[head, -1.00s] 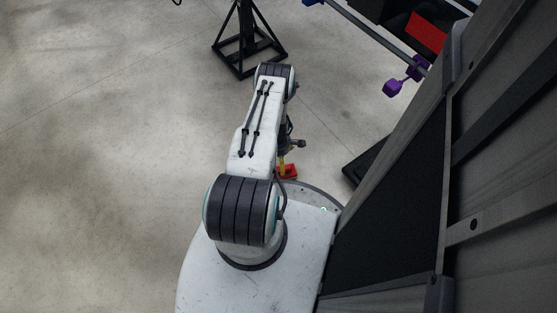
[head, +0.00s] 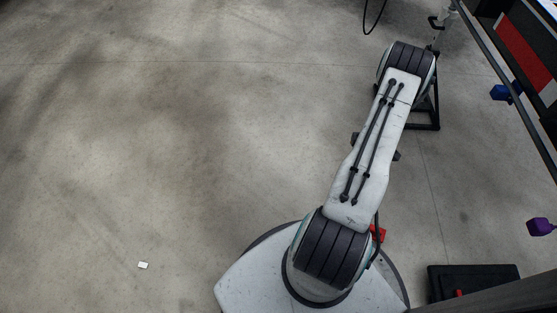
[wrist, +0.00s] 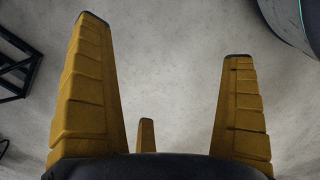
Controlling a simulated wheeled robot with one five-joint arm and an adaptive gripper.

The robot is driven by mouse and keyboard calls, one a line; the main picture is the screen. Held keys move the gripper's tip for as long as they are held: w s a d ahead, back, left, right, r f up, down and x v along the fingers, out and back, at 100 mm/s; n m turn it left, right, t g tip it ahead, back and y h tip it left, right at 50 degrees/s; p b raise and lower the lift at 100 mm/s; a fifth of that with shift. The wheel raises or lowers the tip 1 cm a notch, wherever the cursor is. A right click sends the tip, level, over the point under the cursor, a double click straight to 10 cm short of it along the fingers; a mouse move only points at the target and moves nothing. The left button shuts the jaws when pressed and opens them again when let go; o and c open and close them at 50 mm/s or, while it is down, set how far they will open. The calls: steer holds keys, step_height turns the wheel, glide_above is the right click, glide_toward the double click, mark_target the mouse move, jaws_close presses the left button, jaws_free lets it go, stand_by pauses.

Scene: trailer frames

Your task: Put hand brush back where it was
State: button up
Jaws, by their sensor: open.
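No hand brush can be made out in either view. My gripper (wrist: 164,38) is open and empty in the wrist view, its yellow ribbed fingers spread wide over bare concrete floor. In the head view my white arm stretches up and to the right and hides most of the gripper; only small dark parts show at the arm's sides.
A black stand (head: 425,112) is partly behind my arm. A rail with a blue piece (head: 503,92) and a purple piece (head: 540,227) runs along the right. A black case (head: 472,279) lies lower right. A small white item (head: 143,265) lies on open floor at left.

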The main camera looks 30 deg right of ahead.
steer(key=w+a+r+m, duration=0.1)
steer(key=w+a+r, duration=0.5)
steer(key=r, duration=0.4)
steer(key=w+a+r, duration=0.4)
steer(key=a+r, duration=0.4)
steer(key=r, duration=0.2)
steer(key=s+a+r+m+t, duration=0.1)
steer(key=s+a+r+m, duration=0.1)
steer(key=a+r, duration=1.05)
steer(key=s+a+r+m+t, duration=0.1)
steer(key=s+a+r, duration=0.2)
steer(key=s+a, duration=0.9)
steer(key=shift+s+a+r+m+y, duration=0.3)
steer(key=shift+a+r+m, duration=0.1)
steer(key=shift+a, duration=0.2)
steer(key=shift+w, duration=0.1)
